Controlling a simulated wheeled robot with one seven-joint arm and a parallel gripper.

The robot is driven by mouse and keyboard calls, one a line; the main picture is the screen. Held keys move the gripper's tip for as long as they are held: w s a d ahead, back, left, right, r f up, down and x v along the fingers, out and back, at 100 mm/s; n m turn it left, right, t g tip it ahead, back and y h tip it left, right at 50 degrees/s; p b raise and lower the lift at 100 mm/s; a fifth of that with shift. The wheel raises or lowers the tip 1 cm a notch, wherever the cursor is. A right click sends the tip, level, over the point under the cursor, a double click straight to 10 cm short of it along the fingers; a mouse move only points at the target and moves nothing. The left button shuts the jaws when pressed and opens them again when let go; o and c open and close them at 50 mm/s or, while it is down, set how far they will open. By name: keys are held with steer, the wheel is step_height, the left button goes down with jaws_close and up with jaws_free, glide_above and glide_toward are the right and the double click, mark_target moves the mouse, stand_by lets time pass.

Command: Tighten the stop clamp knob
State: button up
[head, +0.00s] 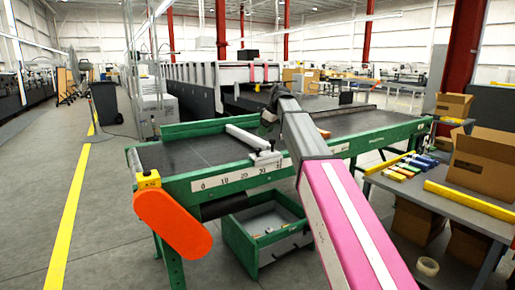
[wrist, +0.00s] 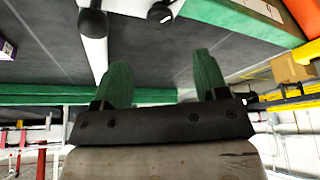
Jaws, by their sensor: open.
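The white stop bar (head: 246,137) lies across the dark belt table, with a pale clamp block (head: 265,158) at its near end by the green front rail. In the wrist view the white bar (wrist: 95,55) carries a black collar, and a round black knob (wrist: 160,12) shows at the top edge, partly cut off. My gripper (wrist: 162,76) has two green fingers spread apart with nothing between them. The knob lies beyond the fingertips, apart from them. In the head view my gripper is mostly hidden behind my arm.
The green front rail (head: 225,180) carries a number scale, and an orange guard (head: 173,222) hangs at its left end. A green-rimmed drawer (head: 268,240) sits below. A side table at right holds yellow bars, small colored items and a cardboard box (head: 484,160).

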mark_target(258, 149)
steer(key=x, duration=0.9)
steer(key=shift+f, duration=0.4)
steer(key=c, duration=0.9)
